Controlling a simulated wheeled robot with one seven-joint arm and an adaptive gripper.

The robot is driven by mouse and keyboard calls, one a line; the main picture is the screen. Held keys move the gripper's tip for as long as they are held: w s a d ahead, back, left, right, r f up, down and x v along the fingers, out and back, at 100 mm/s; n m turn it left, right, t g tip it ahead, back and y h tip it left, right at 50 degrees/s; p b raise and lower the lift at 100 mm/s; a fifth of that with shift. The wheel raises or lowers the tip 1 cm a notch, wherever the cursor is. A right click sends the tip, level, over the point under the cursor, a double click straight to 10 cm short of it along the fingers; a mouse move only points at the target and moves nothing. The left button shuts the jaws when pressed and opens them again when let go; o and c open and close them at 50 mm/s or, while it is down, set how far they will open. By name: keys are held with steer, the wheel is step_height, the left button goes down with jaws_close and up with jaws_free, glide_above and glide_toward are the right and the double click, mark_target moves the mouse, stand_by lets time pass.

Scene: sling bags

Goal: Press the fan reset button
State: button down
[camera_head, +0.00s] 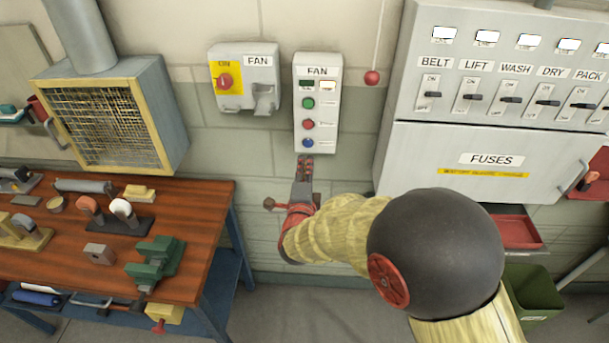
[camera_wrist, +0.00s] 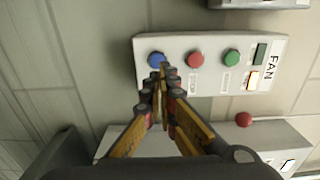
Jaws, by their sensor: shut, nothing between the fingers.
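The fan control box (camera_head: 330,115) is a pale panel on the wall marked FAN, with a green button (camera_head: 308,103), a red button (camera_head: 308,124) and a blue button (camera_head: 308,142) from top to bottom. The box also shows in the wrist view (camera_wrist: 215,41), with the blue button (camera_wrist: 156,60) at its left end. The blue button's label is not readable. My gripper (camera_head: 305,160) is shut and empty just below the box. In the wrist view its fingertips (camera_wrist: 161,72) are close to the blue button and overlap its edge. I cannot tell whether they touch it.
A fan switch box (camera_head: 245,78) with a red knob is left of the panel. A red ball (camera_head: 371,77) hangs on a cord to the right, beside the fuse cabinet (camera_head: 450,150). A workbench (camera_head: 190,215) with tools stands at left, below a caged vent (camera_head: 110,125).

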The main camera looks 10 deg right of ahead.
mark_target(308, 143)
steer(key=x, duration=0.6)
steer(key=shift+w, duration=0.35)
